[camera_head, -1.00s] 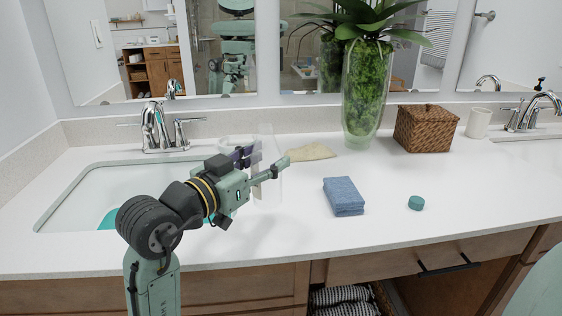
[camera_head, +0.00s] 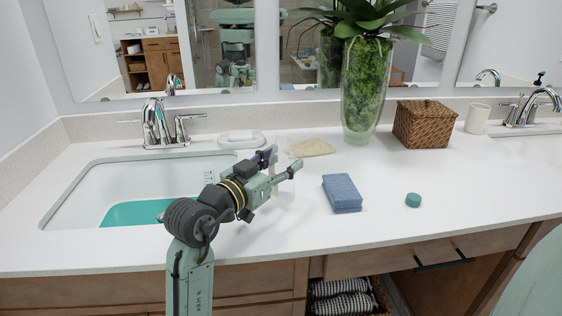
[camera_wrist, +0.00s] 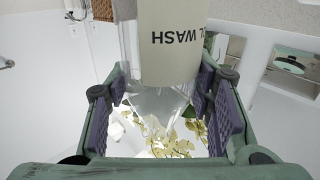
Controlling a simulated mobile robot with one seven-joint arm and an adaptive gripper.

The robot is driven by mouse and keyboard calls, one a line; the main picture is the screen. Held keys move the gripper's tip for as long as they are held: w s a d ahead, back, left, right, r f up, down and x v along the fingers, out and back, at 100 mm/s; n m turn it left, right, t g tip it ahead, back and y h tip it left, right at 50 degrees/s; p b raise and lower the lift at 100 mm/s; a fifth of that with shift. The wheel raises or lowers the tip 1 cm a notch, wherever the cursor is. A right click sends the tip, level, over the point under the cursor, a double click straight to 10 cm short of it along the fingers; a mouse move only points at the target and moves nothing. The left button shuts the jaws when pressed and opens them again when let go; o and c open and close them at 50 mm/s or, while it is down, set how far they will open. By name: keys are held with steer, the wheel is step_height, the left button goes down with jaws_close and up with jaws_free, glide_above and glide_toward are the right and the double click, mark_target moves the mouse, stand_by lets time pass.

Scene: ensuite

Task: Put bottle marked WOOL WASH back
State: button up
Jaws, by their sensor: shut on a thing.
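My gripper (camera_head: 281,161) is shut on a clear bottle with a pale label (camera_wrist: 170,45) in the wrist view. The label's visible letters read "L WASH" and appear upside down; the rest is cut off. In the head view the bottle is only a faint clear shape between the fingers, above the counter just right of the left sink. I cannot tell whether its base touches the counter. A small teal cap (camera_head: 413,200) lies on the counter at right, apart from the gripper.
The left sink (camera_head: 75,195) holds teal liquid (camera_head: 137,213). A soap dish (camera_head: 242,140), beige cloth (camera_head: 311,148), blue folded cloth (camera_head: 342,193), plant vase (camera_head: 364,95), wicker box (camera_head: 425,126) and white cup (camera_head: 477,119) stand around. The front right counter is largely clear.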

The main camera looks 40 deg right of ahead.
steer(key=shift+f, duration=0.15)
steer(key=o, duration=1.3)
steer(key=shift+r, duration=0.25)
steer(key=b+v, duration=0.3)
steer(key=v, duration=0.9)
